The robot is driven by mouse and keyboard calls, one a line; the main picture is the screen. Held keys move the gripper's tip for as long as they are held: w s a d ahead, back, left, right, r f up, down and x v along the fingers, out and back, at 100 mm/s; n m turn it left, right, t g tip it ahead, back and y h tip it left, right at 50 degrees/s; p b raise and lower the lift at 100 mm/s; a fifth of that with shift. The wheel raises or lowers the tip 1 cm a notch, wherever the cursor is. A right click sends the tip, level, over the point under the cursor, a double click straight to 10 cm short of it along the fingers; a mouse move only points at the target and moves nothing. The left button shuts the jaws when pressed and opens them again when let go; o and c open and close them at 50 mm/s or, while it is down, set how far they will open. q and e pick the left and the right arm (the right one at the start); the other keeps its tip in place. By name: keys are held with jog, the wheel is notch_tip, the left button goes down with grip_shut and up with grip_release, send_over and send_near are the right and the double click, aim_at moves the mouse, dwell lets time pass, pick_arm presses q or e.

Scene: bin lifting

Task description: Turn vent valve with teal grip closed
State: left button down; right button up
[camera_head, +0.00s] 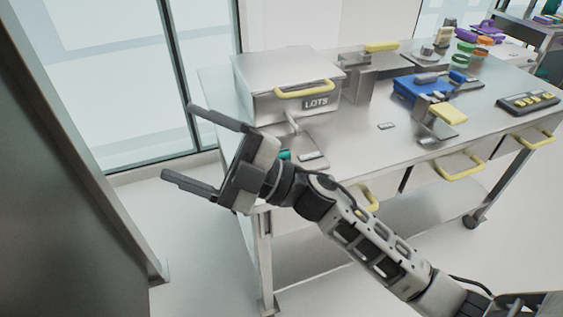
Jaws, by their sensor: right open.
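The teal grip (285,155) of the vent valve shows as a small patch on the table top, in front of the steel box marked LOTS. A thin metal stem (292,124) rises beside it in front of the box. My right gripper (177,142) is open and empty, with its two fingers pointing left, off the table's left end. Its wrist lies in front of the teal grip and hides part of the valve, so I cannot tell the valve's position. My left gripper is not in view.
The steel box (262,85) with a yellow handle stands at the table's left back. A blue case (418,88), a yellow-handled device (440,118) and a button panel (528,103) stand farther right. Yellow drawer handles (460,168) stick out in front. Glass panels stand behind.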

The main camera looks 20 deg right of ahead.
jog(key=s+a+f+n+g+h+b, duration=0.15)
jog(key=s+a+n+g+h, duration=0.25)
jog(key=n+g, duration=0.85)
jog(key=w+d+f+n+t+h+b, duration=0.25)
jog(key=d+f+h, duration=0.2)
jog(key=h, duration=0.35)
jog(key=w+d+r+m+t+h+b, duration=0.1)
jog(key=w+d+r+m+t+h, duration=0.15)
jog(key=w+d+h, duration=0.4)
jog(key=w+d+r+m+t+h+b, duration=0.1)
jog(key=d+r+m+t+h+b, duration=0.15)
jog(key=d, duration=0.65)
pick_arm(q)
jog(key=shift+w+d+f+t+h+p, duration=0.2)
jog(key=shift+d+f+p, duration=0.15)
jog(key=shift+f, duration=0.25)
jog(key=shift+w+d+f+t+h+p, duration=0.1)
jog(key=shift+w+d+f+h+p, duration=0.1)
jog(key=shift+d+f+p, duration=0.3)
pick_arm(e)
jog(key=shift+n+t, duration=0.4)
jog(key=shift+n, duration=0.1)
jog(key=x, duration=1.5)
jog(key=shift+w+d+f, duration=0.1)
jog(key=shift+d+f, duration=0.1)
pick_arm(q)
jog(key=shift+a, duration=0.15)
pick_arm(e)
jog(key=c, duration=1)
